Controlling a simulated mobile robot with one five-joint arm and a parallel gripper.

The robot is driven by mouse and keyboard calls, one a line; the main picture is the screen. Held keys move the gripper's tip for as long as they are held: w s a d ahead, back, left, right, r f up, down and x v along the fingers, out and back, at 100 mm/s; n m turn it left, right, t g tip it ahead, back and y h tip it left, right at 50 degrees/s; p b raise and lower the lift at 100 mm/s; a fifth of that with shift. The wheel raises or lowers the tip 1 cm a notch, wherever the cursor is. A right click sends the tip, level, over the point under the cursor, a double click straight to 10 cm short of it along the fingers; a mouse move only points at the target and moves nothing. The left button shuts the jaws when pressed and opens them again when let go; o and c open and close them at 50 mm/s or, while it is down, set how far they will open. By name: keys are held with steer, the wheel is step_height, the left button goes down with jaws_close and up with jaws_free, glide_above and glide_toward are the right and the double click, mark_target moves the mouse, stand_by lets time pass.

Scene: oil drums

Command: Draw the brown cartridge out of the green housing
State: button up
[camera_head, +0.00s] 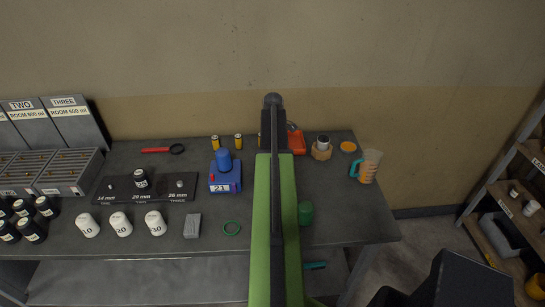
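A small dark green cylinder (306,213) stands on the grey bench just right of my green arm. It may be the green housing; I cannot make out a brown cartridge in it. My arm reaches over the bench from the bottom of the view and hides a strip of it. My gripper (272,125) is at the arm's far end, dark and near the bench's back edge. It is well beyond the green cylinder. Its fingers cannot be made out, nor whether it holds anything.
Shelving (515,200) stands far right.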

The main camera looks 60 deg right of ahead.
steer(key=shift+f, duration=0.3)
steer(key=shift+c, duration=0.2)
jaws_close()
steer(key=shift+r, duration=0.1)
steer(key=shift+r+p, duration=0.45)
steer(key=shift+p, duration=0.15)
steer(key=shift+r+p, duration=0.7)
step_height(320, 180, up, 4)
steer(key=p, duration=0.4)
steer(key=shift+f, duration=0.15)
